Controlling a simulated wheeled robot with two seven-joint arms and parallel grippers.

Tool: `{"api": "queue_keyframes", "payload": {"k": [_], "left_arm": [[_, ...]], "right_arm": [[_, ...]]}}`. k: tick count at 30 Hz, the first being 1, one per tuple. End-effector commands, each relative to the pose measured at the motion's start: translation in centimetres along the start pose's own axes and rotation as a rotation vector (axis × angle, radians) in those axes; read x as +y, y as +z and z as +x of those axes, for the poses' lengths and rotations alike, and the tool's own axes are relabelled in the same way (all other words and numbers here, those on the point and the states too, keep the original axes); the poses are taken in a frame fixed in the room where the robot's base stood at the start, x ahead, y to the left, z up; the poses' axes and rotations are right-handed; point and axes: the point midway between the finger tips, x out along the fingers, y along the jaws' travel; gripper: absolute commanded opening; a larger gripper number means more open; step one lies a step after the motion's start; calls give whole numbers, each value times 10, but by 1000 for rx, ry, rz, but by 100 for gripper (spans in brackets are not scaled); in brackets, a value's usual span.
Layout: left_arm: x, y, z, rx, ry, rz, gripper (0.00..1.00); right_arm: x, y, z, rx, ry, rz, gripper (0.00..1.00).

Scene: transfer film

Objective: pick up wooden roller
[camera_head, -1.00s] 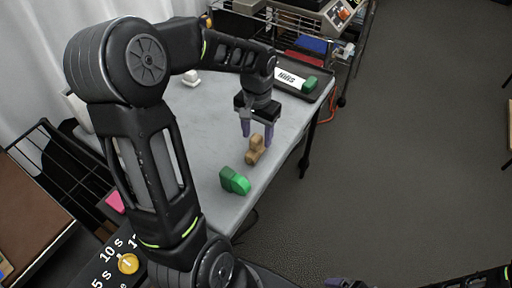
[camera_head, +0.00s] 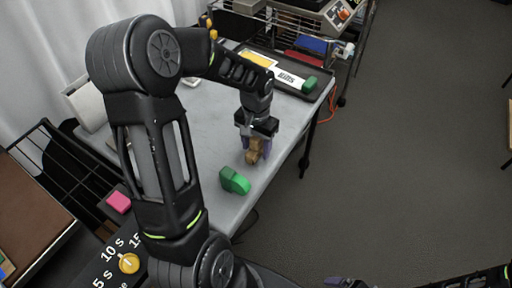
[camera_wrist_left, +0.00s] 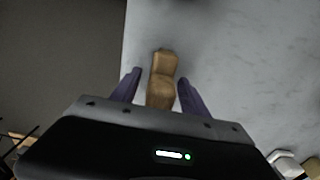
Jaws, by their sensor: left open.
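The wooden roller (camera_head: 254,156) is a small brown piece on the grey table near its right edge. My left gripper (camera_head: 257,155) is right over it, pointing down, with its purple fingers on either side of it. In the left wrist view the wooden roller (camera_wrist_left: 162,78) lies between the two open fingers (camera_wrist_left: 157,82), with a gap showing on each side near the fingertips. Its near end is hidden by the gripper body.
A green roller-like object (camera_head: 235,181) lies on the grey table (camera_head: 215,130) just in front of the wooden roller. A dark tray (camera_head: 315,92) with a white label and a green block is at the back. The table's right edge is close, with open floor beyond.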

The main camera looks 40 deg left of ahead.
Motion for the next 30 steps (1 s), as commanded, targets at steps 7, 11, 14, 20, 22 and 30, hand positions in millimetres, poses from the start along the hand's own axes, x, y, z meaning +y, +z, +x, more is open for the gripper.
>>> {"api": "queue_keyframes", "payload": {"k": [7,11,14,20,22,30], "left_arm": [[0,0,0,0,0,0,53],[0,0,0,0,0,0,52],[0,0,0,0,0,0,44],[0,0,0,0,0,0,27],[0,0,0,0,0,0,22],[0,0,0,0,0,0,0]], "right_arm": [[0,0,0,0,0,0,96],[0,0,0,0,0,0,96],[0,0,0,0,0,0,96],[0,0,0,0,0,0,96],[0,0,0,0,0,0,96],[0,0,0,0,0,0,96]]}}
